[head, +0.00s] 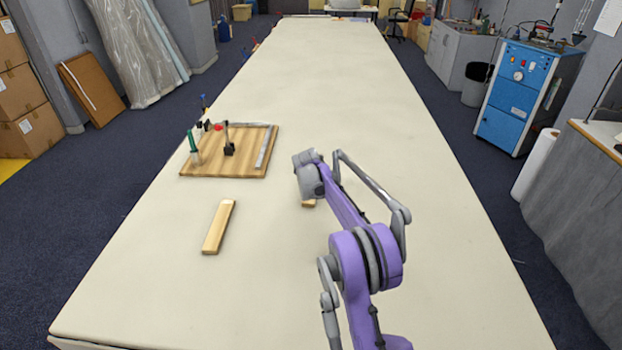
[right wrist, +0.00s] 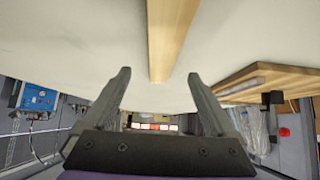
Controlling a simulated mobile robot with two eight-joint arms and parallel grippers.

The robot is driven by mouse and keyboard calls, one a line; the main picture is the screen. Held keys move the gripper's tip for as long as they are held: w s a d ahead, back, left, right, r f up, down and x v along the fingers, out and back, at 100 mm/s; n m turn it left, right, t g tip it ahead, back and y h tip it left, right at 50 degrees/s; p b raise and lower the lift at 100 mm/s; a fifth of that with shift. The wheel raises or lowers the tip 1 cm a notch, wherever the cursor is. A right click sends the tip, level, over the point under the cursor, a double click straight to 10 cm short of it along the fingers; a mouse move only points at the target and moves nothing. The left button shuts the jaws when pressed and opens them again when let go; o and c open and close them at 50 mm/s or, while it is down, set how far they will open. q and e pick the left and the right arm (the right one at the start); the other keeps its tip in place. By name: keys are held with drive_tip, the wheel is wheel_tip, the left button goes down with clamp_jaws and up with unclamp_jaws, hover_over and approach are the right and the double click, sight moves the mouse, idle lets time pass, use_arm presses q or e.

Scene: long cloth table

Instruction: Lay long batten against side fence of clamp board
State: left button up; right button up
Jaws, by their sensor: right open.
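The clamp board (head: 215,165) lies on the table at left in the head view, with a grey side fence (head: 264,147) along its right edge. One wooden batten (head: 218,228) lies flat in front of it. A second batten (head: 308,203) is mostly hidden by my right arm, so I cannot compare the lengths. In the right wrist view, a batten (right wrist: 170,35) runs from the top edge to between the fingertips of my open, empty right gripper (right wrist: 158,76). The clamp board's edge (right wrist: 275,80) shows at right there. My left gripper is not in view.
Several clamps, one with a green handle (head: 193,145), stand on the board's left and back parts. The cloth table (head: 330,80) is clear beyond the board and to the right of my arm. A blue cabinet (head: 520,95) stands off the table at right.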

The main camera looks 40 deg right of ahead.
drive_tip(key=shift+a+p+x, duration=0.2)
drive_tip(key=shift+p+x, duration=0.3)
drive_tip(key=shift+x, duration=2.75)
clamp_jaws()
